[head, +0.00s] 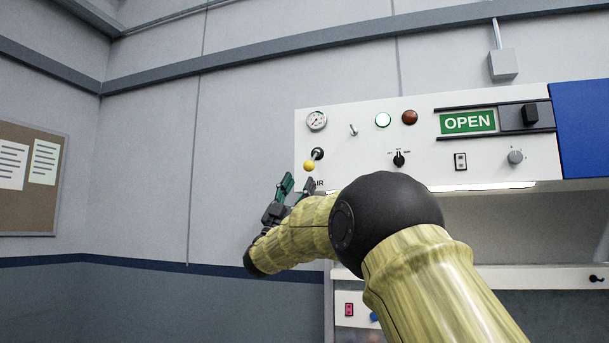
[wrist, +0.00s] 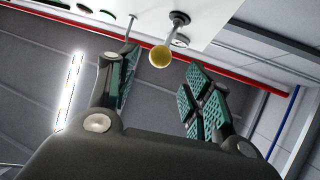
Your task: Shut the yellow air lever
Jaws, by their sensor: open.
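The yellow air lever is a ball-tipped lever on the white panel; its yellow ball (head: 309,166) hangs below and left of a dark pivot, under the gauge. In the wrist view the yellow ball (wrist: 160,56) shows beyond the fingertips, roughly between the two fingers, with its stem running up to a round base on the panel. My gripper (head: 298,184) is open and empty, just below the ball in the head view, with green pads on its fingers. It looks apart from the lever; the exact gap is hard to tell. My gripper partly hides the label under the lever.
The white panel (head: 350,165) also carries a gauge (head: 317,120), a toggle switch (head: 353,130), green and red lamps, a black selector (head: 399,159), a grey knob (head: 515,157) and an OPEN sign (head: 467,122). Left of the panel the wall is bare up to a notice board (head: 30,178).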

